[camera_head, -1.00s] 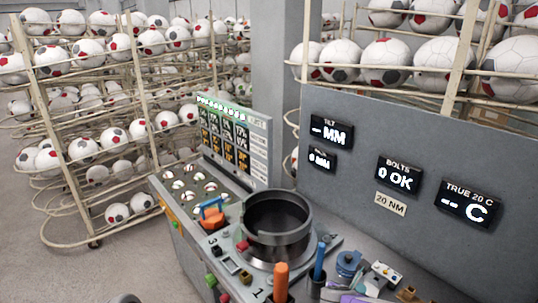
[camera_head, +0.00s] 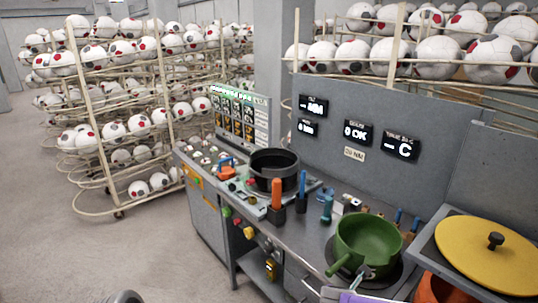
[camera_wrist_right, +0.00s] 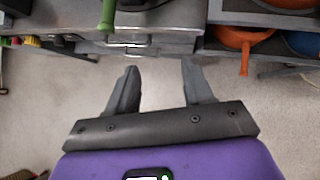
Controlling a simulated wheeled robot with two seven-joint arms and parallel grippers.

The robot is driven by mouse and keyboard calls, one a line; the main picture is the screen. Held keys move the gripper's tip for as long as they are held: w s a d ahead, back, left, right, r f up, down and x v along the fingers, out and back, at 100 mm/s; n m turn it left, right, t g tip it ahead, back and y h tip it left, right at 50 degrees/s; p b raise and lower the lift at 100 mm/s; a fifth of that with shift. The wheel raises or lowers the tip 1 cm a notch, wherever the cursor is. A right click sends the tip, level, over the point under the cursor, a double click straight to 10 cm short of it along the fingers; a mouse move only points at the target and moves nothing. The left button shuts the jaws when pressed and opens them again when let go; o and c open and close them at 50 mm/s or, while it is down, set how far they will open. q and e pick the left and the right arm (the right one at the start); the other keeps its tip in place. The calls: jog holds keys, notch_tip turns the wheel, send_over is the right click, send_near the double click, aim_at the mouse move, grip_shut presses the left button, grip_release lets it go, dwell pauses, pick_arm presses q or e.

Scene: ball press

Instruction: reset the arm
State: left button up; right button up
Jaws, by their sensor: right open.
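My right gripper (camera_wrist_right: 160,70) is open and empty in the right wrist view. Its two grey fingers stand well apart over bare floor, in front of the bench edge. Its purple wrist body (camera_wrist_right: 175,158) fills the bottom of that view. In the head view a purple part of my right arm (camera_head: 368,298) shows at the bottom edge, just below the green pan. My left gripper is not in view.
A green pan (camera_head: 368,238) stands on the bench, its handle towards the front edge. A black round pot (camera_head: 274,170) stands farther left, an orange-handled tool (camera_head: 277,192) near it. A yellow lid (camera_head: 485,262) lies at right. Ball racks (camera_head: 105,130) stand at left beside open floor.

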notch_tip(320, 180, down, 9)
jog(key=a+m+g+y, duration=0.2)
jog(key=a+m+g, duration=0.1)
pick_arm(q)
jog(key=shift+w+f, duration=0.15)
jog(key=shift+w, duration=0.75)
pick_arm(e)
jog(key=s+a+f+m+g+y, duration=0.1)
jog(key=s+a+f+m+y, duration=0.2)
jog(key=s+f+m, duration=0.6)
jog(key=s+a+f+m+g+y, duration=0.2)
jog(key=s+f+m, duration=0.6)
jog(key=f+m, duration=0.5)
jog(key=a+m+y, duration=0.1)
jog(key=a+m, duration=0.1)
jog(key=m, duration=0.4)
jog(key=shift+s, duration=0.4)
jog(key=shift+a, duration=0.1)
